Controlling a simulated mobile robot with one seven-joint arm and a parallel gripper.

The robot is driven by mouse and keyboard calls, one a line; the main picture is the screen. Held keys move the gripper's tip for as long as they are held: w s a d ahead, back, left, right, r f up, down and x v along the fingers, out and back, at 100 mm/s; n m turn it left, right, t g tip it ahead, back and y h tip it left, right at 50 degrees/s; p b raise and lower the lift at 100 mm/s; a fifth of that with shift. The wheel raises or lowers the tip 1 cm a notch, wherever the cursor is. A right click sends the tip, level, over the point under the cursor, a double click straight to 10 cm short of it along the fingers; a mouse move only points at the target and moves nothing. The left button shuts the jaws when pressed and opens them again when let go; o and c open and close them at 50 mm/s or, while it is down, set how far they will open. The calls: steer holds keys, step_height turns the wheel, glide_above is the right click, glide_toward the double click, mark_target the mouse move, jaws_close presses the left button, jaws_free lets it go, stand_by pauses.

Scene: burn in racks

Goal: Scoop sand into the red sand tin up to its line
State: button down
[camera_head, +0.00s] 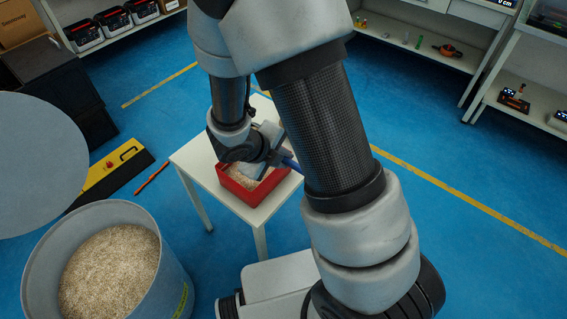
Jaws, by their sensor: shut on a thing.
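The red sand tin (226,181) stands on a small white table (196,159) in the middle of the view. Some pale sand shows inside it; its fill line cannot be made out. My gripper (267,150) is over the tin, mostly hidden by my arm. It is shut on a scoop, of which a blue handle (291,164) and a greyish part above the tin show. Whether the scoop holds sand cannot be seen.
A yellow and black case (108,174) and an orange-red bar (151,178) lie on the blue floor. Shelves (420,52) stand along the back. Floor right of my arm is clear.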

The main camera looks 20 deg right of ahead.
steer(key=shift+s+a+f+t+h+b, duration=0.1)
steer(key=shift+f+t+h+b, duration=0.35)
steer(key=shift+b, duration=0.7)
steer(key=shift+s+a+f+t+h+b, duration=0.15)
steer(key=shift+t+h+b, duration=0.2)
steer(key=shift+h+b, duration=0.55)
steer(key=shift+w+b, duration=0.1)
steer(key=shift+b, duration=0.4)
steer(key=shift+r, duration=0.1)
